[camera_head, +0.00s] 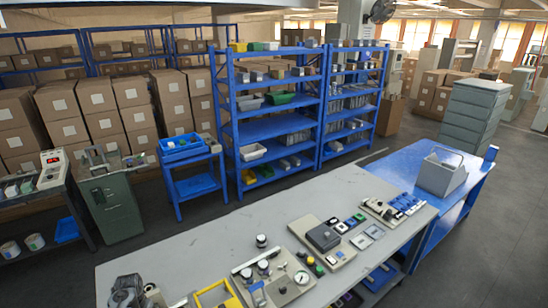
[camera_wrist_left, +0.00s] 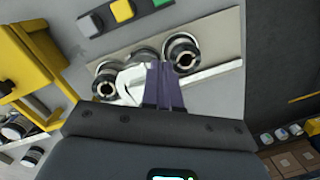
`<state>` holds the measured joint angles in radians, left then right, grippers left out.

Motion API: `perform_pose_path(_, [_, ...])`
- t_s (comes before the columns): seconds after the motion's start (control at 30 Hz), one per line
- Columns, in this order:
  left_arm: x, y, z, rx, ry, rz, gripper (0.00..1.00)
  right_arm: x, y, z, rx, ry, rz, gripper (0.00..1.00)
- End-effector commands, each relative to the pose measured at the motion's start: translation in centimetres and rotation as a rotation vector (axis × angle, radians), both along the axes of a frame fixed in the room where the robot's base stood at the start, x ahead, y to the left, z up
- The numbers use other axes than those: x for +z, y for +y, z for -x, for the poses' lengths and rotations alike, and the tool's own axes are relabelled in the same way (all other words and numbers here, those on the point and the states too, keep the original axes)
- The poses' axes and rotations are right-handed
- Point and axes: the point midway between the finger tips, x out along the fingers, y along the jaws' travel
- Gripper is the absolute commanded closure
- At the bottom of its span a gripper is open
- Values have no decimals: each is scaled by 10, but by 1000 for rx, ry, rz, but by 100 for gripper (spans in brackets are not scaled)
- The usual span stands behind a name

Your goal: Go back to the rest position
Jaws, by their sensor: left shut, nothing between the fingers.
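My left gripper (camera_wrist_left: 165,88) shows in the left wrist view. Its two dark purple fingers are together with nothing between them. They are over a beige panel (camera_wrist_left: 215,50) that carries black, silver-rimmed knobs (camera_wrist_left: 182,54) and a white bar (camera_wrist_left: 212,77). I cannot tell whether the fingertips touch anything. In the head view I cannot clearly make out either gripper. My right gripper is in neither view.
The grey workbench (camera_head: 190,250) holds a knob-and-gauge panel (camera_head: 283,292), a yellow frame (camera_head: 236,300) and several small devices. A grey housing (camera_head: 440,175) stands on the blue table (camera_head: 400,168). Blue shelves (camera_head: 275,130) stand behind. The bench's left part is largely clear.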

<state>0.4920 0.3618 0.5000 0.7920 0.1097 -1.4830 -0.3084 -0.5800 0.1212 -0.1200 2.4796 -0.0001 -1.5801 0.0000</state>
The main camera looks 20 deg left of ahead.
Motion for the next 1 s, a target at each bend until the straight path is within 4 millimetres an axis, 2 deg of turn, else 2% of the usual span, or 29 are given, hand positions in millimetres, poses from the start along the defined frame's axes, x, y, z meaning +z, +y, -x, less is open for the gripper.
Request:
perform_pose_path(0.03, [-17,-7,26,-12,54,4,100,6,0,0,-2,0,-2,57])
perform_pose_path(0.1, [-39,-16,65,-43,124,-11,100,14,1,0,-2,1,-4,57])
perform_pose_path(0.2, [-55,-31,113,-123,194,-57,100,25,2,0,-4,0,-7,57])
perform_pose_path(0.27, [-59,-44,136,-184,218,-83,100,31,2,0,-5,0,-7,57])
perform_pose_path(0.37, [-56,-75,167,-292,231,-121,100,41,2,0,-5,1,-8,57])
perform_pose_path(0.47, [-44,-118,190,-398,212,-140,100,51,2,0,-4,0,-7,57])
perform_pose_path(0.57, [-22,-168,205,-489,164,-139,100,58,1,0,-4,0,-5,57])
perform_pose_path(0.67, [8,-220,216,-562,92,-122,100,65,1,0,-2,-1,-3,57])
perform_pose_path(0.8, [66,-289,219,-626,-43,-85,100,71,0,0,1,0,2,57])
perform_pose_path(0.9, [112,-327,213,-647,-154,-62,100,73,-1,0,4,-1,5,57])
perform_pose_path(1.0, [156,-352,200,-650,-264,-51,100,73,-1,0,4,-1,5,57])
